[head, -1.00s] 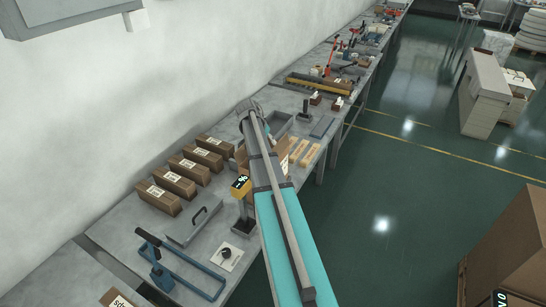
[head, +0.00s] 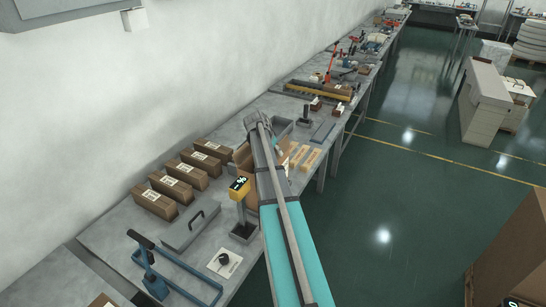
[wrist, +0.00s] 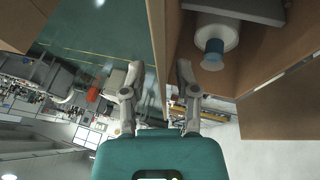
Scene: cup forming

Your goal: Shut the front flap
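The open cardboard box (head: 243,156) stands on the bench in the head view, largely hidden behind my arm. In the wrist view its brown walls and flaps (wrist: 285,100) fill the upper right, and a white container with a blue top (wrist: 214,42) lies inside it. A narrow upright cardboard panel (wrist: 165,35) runs down toward the space between my fingers. I cannot tell for sure which panel is the front flap. My gripper (wrist: 158,72) is open, its two fingers apart on either side of the panel's lower end. Contact is not clear.
Several closed brown cartons (head: 172,188) stand in a row along the wall side. A yellow-topped device (head: 239,187) stands close beside my arm. A grey case (head: 190,228) and a blue lever tool (head: 150,270) lie nearer. Open green floor is to the right.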

